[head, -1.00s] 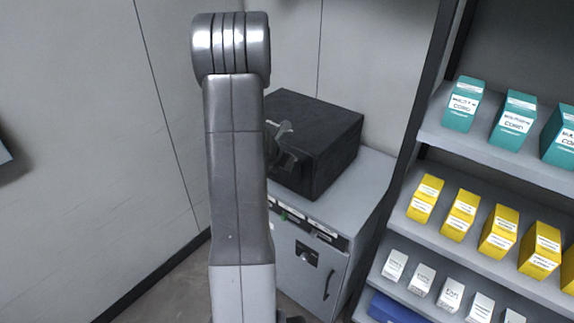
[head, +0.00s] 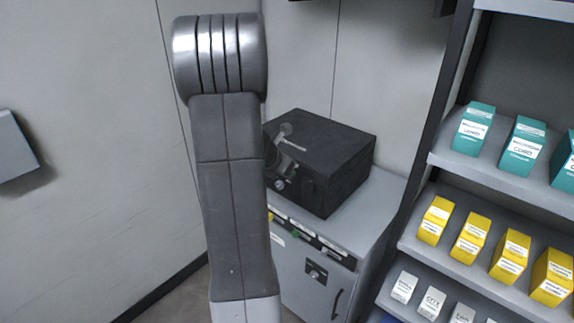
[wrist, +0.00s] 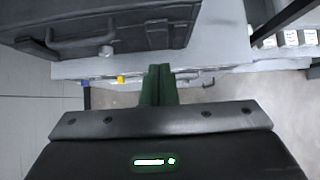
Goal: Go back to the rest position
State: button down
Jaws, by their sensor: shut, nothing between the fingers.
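My gripper (wrist: 158,68) shows in the wrist view, its two green fingers together with nothing between them. It is in front of the grey cabinet (wrist: 225,52), and its fingertips appear near the cabinet's front edge in the picture. In the head view my own upright arm hides the gripper. A black box (head: 345,160) with a lever handle (head: 287,153) on its front sits on the grey cabinet (head: 375,205), partly behind my arm. The black box also shows at the top of the wrist view (wrist: 120,35).
A shelf rack (head: 480,165) stands at the right with teal boxes (head: 473,129), yellow boxes (head: 435,221) and small white boxes (head: 432,303). A grey wall fixture (head: 14,147) is at the far left. Open floor lies below the gripper in the wrist view.

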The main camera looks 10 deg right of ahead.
jog(key=shift+s+a+r, duration=0.1)
jog(key=shift+a+r, duration=0.05)
jog(key=shift+r, duration=0.7)
jog(key=a+f+b+x, duration=0.1)
jog(key=x, duration=1)
jog(key=shift+s+d+f+b, duration=0.15)
jog(key=shift+s+d+b, duration=0.05)
jog(key=shift+s+b, duration=0.1)
